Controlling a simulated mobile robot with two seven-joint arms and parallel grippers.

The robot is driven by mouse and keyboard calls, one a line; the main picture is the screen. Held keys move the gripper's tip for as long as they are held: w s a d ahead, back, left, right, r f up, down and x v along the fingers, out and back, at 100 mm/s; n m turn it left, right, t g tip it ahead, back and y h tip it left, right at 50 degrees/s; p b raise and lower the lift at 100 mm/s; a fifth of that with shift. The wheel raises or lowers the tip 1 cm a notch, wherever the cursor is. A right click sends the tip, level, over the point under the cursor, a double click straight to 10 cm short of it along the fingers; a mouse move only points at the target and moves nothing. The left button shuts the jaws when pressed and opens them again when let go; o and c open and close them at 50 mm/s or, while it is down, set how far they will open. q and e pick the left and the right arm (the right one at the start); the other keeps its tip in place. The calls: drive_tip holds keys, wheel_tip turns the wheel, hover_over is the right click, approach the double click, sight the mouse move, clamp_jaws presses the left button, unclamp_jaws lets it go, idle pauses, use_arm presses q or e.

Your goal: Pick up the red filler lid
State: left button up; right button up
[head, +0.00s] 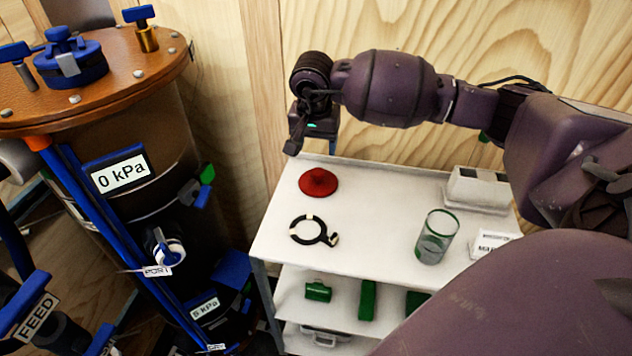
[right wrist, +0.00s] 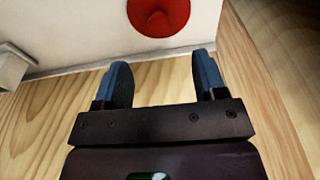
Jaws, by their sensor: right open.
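The red filler lid (head: 318,182) lies on the white top shelf of the cart, near its back left corner. It is a round, low cone. In the right wrist view the lid (right wrist: 158,14) shows at the top, beyond the fingertips and cut off by the frame's edge. My right gripper (head: 293,147) hangs above the back edge of the cart, behind the lid and apart from it. In the right wrist view my right gripper (right wrist: 163,74) has its two blue fingers spread with nothing between them. My left gripper is not in view.
The white cart (head: 385,215) also bears a black ring clamp (head: 308,241) in front of the lid, a green-rimmed glass (head: 437,236) and a white box (head: 478,188) at right. A brown-topped tank (head: 100,80) stands left. A wooden wall (head: 455,40) is close behind.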

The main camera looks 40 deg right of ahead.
sight(318, 171)
drive_tip(key=f, duration=0.2)
drive_tip(key=f+b, duration=0.1)
drive_tip(key=f, duration=0.2)
drive_tip(key=shift+w+d+f+b, duration=0.1)
drive_tip(key=shift+w+d+b, duration=0.1)
drive_tip(key=shift+b, duration=0.1)
drive_tip(key=shift+w+d+f+b, duration=0.1)
drive_tip(key=shift+d+f+b, duration=0.15)
drive_tip(key=shift+f, duration=0.65)
drive_tip(key=shift+w+d+f+b, duration=0.15)
drive_tip(key=shift+f+b, duration=0.2)
drive_tip(key=shift+f, duration=0.5)
drive_tip(key=shift+w+d+f+b, duration=0.15)
drive_tip(key=shift+f+b, duration=0.15)
drive_tip(key=shift+f, duration=0.6)
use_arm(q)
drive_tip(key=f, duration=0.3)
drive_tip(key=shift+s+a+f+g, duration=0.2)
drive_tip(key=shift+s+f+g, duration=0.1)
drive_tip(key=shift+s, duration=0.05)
use_arm(e)
drive_tip(key=shift+r, duration=0.15)
drive_tip(key=shift+c, duration=0.2)
drive_tip(key=c, duration=1)
